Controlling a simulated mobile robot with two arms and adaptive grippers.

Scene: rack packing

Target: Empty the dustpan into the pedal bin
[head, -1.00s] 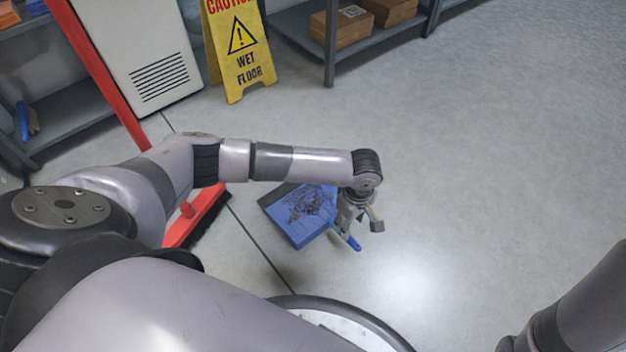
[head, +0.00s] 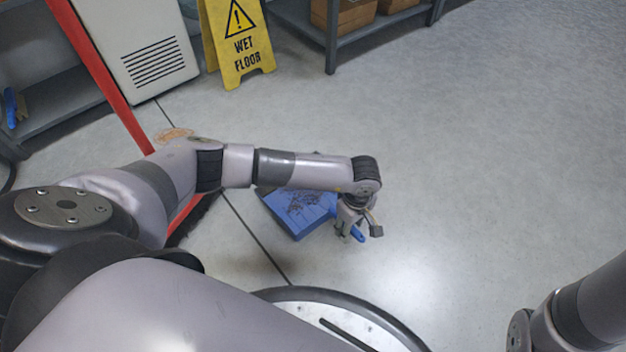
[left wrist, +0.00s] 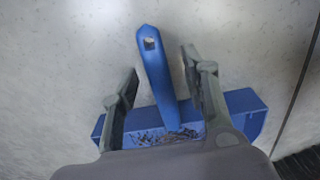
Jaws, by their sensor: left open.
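The blue dustpan (head: 297,226) lies on the grey floor with dark debris (head: 303,202) in its pan; my left forearm hides its far edge. In the left wrist view, its blue handle (left wrist: 157,75) points away from the pan (left wrist: 245,106). My left gripper (head: 359,231) is low over the handle. In the left wrist view, the open fingers (left wrist: 160,62) stand on either side of the handle, with gaps visible. Whether the fingertips reach down to handle height is unclear. I cannot make out a pedal bin. My right gripper is outside the frames; only part of that arm shows.
A red broom (head: 100,70) stands left of the dustpan, its head mostly hidden by my left arm. A yellow wet-floor sign (head: 238,50), a white vented cabinet (head: 150,50) and grey shelving (head: 332,45) line the back. The floor to the right is clear.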

